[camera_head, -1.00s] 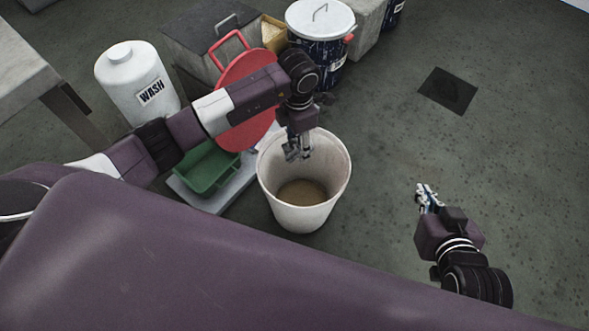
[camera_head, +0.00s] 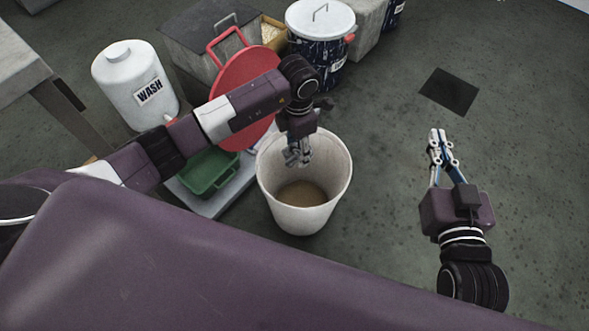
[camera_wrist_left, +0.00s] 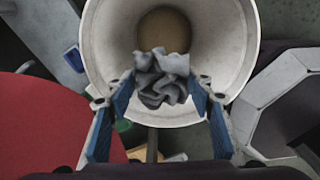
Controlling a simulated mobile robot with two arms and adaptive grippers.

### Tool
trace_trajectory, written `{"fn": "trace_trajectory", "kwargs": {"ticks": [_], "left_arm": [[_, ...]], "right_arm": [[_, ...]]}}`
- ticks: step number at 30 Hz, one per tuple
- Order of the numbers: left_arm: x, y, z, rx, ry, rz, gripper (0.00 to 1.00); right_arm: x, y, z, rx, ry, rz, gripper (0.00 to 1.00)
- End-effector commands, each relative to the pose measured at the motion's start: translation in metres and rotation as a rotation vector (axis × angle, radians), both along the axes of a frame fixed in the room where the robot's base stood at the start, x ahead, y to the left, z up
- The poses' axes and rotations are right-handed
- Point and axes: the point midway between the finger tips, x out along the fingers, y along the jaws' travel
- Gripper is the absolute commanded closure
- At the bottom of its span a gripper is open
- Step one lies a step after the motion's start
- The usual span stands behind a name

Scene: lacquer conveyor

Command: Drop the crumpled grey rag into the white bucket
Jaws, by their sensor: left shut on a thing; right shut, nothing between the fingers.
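The white bucket (camera_head: 333,188) stands on the floor in the middle of the head view, with something brown at its bottom. My left gripper (camera_head: 297,158) points down over the bucket's mouth. In the left wrist view its blue-padded fingers (camera_wrist_left: 160,98) are shut on the crumpled grey rag (camera_wrist_left: 164,80), which shows against the bucket's inner wall (camera_wrist_left: 104,45). In the head view the rag is hard to tell from the fingers. My right gripper (camera_head: 437,135) is shut and empty, to the right of the bucket and apart from it.
A red round lid (camera_head: 249,70), a green tray (camera_head: 208,172) and a white WASH jug (camera_head: 130,75) stand left of the bucket. A dark drum with a white lid (camera_head: 320,20) stands behind. The floor on the right is clear around a dark square (camera_head: 449,91).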

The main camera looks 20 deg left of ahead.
Motion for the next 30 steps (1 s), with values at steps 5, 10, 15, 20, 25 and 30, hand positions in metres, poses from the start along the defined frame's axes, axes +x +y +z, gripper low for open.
{"fn": "trace_trajectory", "kwargs": {"ticks": [5,10,15,20,25,30], "left_arm": [[0.000,0.000,0.000,0.000,0.000,0.000,0.78],[0.000,0.000,0.000,0.000,0.000,0.000,0.41],[0.000,0.000,0.000,0.000,0.000,0.000,0.31],[0.000,0.000,0.000,0.000,0.000,0.000,0.31],[0.002,0.000,0.011,-0.001,-0.005,-0.001,0.31],[0.002,0.000,0.043,-0.001,-0.006,-0.002,0.31]], "right_arm": [[0.000,0.000,0.001,0.001,-0.003,0.000,1.00],[0.000,0.000,0.000,0.000,-0.002,0.000,1.00],[0.000,0.000,0.000,0.000,-0.001,0.000,1.00],[0.000,0.000,0.000,0.000,-0.001,0.000,1.00],[0.000,0.000,0.001,0.001,-0.002,0.001,1.00],[0.000,0.000,0.000,0.001,-0.002,0.001,1.00]]}}
